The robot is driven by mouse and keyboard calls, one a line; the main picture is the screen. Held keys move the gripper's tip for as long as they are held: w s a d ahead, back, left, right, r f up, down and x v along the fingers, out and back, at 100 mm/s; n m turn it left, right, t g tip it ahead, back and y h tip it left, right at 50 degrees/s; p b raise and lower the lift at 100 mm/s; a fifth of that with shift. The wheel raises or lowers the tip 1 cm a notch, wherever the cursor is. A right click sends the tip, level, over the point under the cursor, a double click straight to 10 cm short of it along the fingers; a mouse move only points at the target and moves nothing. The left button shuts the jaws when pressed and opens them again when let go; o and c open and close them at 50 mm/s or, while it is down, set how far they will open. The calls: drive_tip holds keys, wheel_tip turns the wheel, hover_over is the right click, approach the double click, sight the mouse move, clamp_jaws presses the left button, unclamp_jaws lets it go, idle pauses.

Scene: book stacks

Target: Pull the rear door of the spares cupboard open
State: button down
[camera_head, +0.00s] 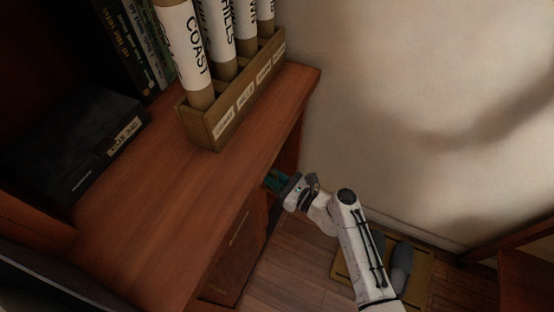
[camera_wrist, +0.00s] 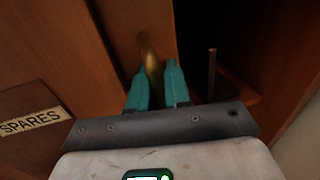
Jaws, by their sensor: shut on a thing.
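The spares cupboard shows in the wrist view as reddish-brown wood with a SPARES label (camera_wrist: 31,122) at the left. My gripper (camera_wrist: 154,70) has its teal fingers closed around an upright brass handle (camera_wrist: 150,50) on a narrow wooden panel (camera_wrist: 120,22). A dark gap lies right of that panel, with a thin upright rod (camera_wrist: 211,68) in front of it. I cannot tell how far the door stands open. In the head view my gripper (camera_head: 273,182) is just beyond the counter edge, low by the cupboard front (camera_head: 236,250); the handle is hidden there.
The wooden counter (camera_head: 160,215) carries a rack (camera_head: 213,128) of rolled maps, a black box (camera_head: 75,140) and books (camera_head: 135,50). A pale wall (camera_head: 420,120) stands close beyond the counter's end. Wooden floor (camera_head: 285,270) shows beside the cupboard.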

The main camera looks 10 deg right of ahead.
drive_tip(key=shift+s+a, duration=0.15)
drive_tip(key=shift+s, duration=0.2)
drive_tip(key=c, duration=1.4)
unclamp_jaws()
drive_tip(key=shift+c, duration=0.2)
drive_tip(key=p+v, duration=0.1)
drive_tip(key=v, duration=0.9)
drive_tip(key=shift+s+d, duration=0.3)
